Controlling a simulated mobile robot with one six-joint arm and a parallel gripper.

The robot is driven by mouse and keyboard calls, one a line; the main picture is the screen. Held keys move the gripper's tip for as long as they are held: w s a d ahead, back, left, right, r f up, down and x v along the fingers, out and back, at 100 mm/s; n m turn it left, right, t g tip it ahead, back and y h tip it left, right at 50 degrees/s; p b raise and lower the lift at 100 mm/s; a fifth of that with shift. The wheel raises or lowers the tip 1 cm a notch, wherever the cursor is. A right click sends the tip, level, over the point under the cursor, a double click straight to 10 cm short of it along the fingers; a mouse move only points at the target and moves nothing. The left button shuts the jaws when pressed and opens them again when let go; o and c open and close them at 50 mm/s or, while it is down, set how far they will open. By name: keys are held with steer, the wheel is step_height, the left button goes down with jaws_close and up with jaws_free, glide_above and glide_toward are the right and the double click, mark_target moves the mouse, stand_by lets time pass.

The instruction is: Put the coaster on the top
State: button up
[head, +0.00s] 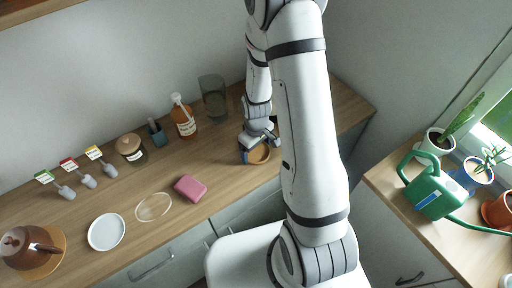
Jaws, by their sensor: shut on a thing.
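The coaster, a round orange-brown disc (259,155), is in my gripper (257,149) near the front edge of the wooden top (225,155). The gripper's blue-tipped fingers are shut on it, and the gripper and wrist hide its back part. I cannot tell whether the coaster touches the top or is held a little above it.
A dark glass (213,98) and an orange bottle (183,117) stand left of my gripper. A pink sponge (190,188), clear disc (153,207), white plate (107,231) and brown teapot (25,247) lie further left. A green watering can (430,190) is at right.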

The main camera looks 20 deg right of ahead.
steer(key=shift+f, duration=0.1)
steer(key=o, duration=0.5)
steer(key=shift+f, duration=0.1)
steer(key=shift+o, duration=1.3)
step_height(320, 180, up, 13)
steer(key=b, duration=0.2)
step_height(320, 180, up, 10)
steer(key=m+t, duration=0.2)
steer(key=m, duration=0.1)
glide_above(256, 153)
steer(key=s, duration=0.6)
steer(key=s+r+m+t, duration=0.1)
steer(key=s+r+m, duration=0.1)
steer(key=s+r, duration=0.4)
steer(key=s, duration=0.2)
steer(key=shift+s+r+m+t, duration=0.15)
steer(key=shift+s+m+t, duration=0.15)
steer(key=shift+m, duration=0.1)
